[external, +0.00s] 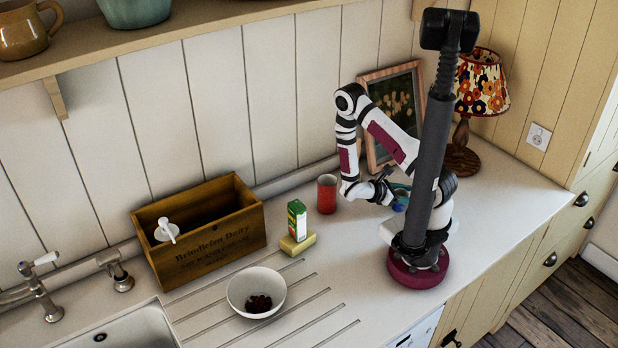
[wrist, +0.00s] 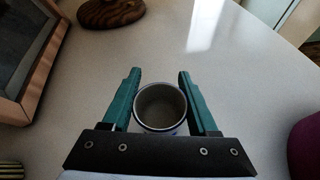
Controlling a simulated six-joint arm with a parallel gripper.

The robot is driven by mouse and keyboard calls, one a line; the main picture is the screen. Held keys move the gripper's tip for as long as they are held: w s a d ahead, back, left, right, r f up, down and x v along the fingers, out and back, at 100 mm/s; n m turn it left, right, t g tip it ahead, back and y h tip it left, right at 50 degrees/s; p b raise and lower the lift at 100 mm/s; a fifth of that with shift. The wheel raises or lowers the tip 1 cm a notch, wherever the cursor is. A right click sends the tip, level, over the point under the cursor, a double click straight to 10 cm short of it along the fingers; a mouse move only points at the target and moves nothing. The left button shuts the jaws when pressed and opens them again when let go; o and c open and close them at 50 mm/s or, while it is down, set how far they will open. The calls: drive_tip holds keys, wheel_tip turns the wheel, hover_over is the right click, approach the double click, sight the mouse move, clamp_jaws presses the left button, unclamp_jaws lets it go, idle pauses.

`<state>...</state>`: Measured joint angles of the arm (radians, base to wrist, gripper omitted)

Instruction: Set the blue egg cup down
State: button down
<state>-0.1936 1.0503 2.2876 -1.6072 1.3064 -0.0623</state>
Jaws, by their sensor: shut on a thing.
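The blue egg cup (external: 399,206) shows only as a small blue patch beside my dark column in the external view, mostly hidden. In the wrist view the cup (wrist: 160,104) is seen from above, with a grey inside and a thin rim, mouth up. My gripper (wrist: 159,76) has its two teal fingers on either side of the cup, shut on it. In the external view my gripper (external: 391,193) is low over the worktop, partly behind the column. I cannot tell whether the cup's foot touches the worktop (wrist: 235,75).
A picture frame (external: 372,155) and lamp (external: 480,90) stand behind.

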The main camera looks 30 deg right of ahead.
wheel_tip(320, 180, up, 10)
drive_tip(key=w+a+r+n+t+y, duration=0.2)
drive_tip(key=w+a+r+n+t, duration=0.4)
drive_tip(key=w+r, duration=0.25)
drive_tip(key=w+a+r+n+t+y, duration=0.2)
drive_tip(key=w+a+r+n+t, duration=0.35)
drive_tip(key=w+r+t, duration=0.35)
drive_tip(key=w+a+r+n+t+y, duration=0.1)
drive_tip(key=a+r+n+y, duration=0.15)
drive_tip(key=r, duration=0.55)
drive_tip(key=w+a+r+n+y, duration=0.1)
drive_tip(key=a+r+n+y, duration=0.15)
drive_tip(key=r, duration=0.55)
drive_tip(key=s+a+m+g+h, duration=0.2)
drive_tip(key=s+m+g+h, duration=0.4)
drive_tip(key=s, duration=1.1)
drive_tip(key=shift+m+h, duration=0.7)
drive_tip(key=shift+m, duration=0.15)
wheel_tip(320, 180, down, 43)
drive_tip(key=shift+s+f, duration=0.1)
